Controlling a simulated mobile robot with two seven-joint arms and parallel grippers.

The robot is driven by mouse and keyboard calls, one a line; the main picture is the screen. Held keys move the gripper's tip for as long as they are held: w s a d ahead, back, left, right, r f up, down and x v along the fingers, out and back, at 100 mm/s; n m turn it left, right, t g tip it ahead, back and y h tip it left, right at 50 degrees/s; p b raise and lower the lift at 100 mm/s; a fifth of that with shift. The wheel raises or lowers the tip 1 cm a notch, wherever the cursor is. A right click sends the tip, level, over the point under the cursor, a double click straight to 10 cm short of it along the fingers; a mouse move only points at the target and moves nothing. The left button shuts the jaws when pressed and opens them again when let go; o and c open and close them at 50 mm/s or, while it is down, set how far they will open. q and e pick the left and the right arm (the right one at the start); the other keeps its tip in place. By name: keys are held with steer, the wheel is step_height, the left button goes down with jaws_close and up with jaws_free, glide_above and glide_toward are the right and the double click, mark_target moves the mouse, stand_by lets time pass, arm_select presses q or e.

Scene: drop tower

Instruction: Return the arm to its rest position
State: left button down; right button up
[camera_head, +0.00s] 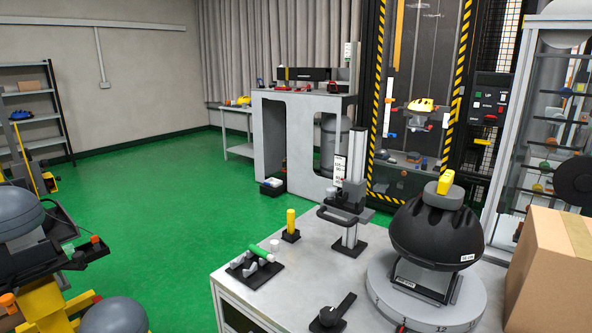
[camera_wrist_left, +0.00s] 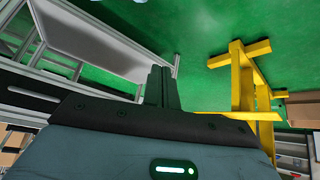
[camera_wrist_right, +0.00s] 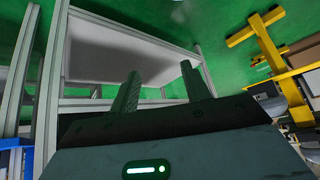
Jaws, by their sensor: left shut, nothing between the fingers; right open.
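Neither of my arms shows in the head view. In the left wrist view my left gripper (camera_wrist_left: 162,86) has its two fingers together, with nothing between them. In the right wrist view my right gripper (camera_wrist_right: 160,80) has its fingers apart and the gap between them is empty. Both wrist views look over green floor, with a metal-framed table (camera_wrist_right: 125,55) beyond the fingers. A yellow stand (camera_wrist_left: 240,80) is to the right of the left fingers, and it also shows in the right wrist view (camera_wrist_right: 262,40). No gripper visibly touches anything.
In the head view a workbench (camera_head: 300,270) carries a black helmet (camera_head: 435,235) on a round turntable (camera_head: 385,290). A cardboard box (camera_head: 550,270) stands at its right. The drop tower (camera_head: 415,90) is behind. Green floor (camera_head: 160,200) is clear at left centre.

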arm_select(q)
steer(key=w+r+t+p, duration=0.1)
steer(key=w+r+p, duration=0.1)
steer(key=r+p, duration=0.2)
steer(key=w+r+t+p, duration=0.1)
steer(key=w+r+p, duration=0.2)
steer(key=r, duration=0.4)
steer(key=shift+w+r+p, duration=0.15)
steer(key=shift+w+p, duration=0.15)
steer(key=shift+p, duration=0.2)
arm_select(e)
steer(key=w+r+t, duration=0.2)
steer(key=w+r, duration=0.3)
steer(key=r, duration=0.6)
arm_select(q)
steer(key=shift+s, duration=0.1)
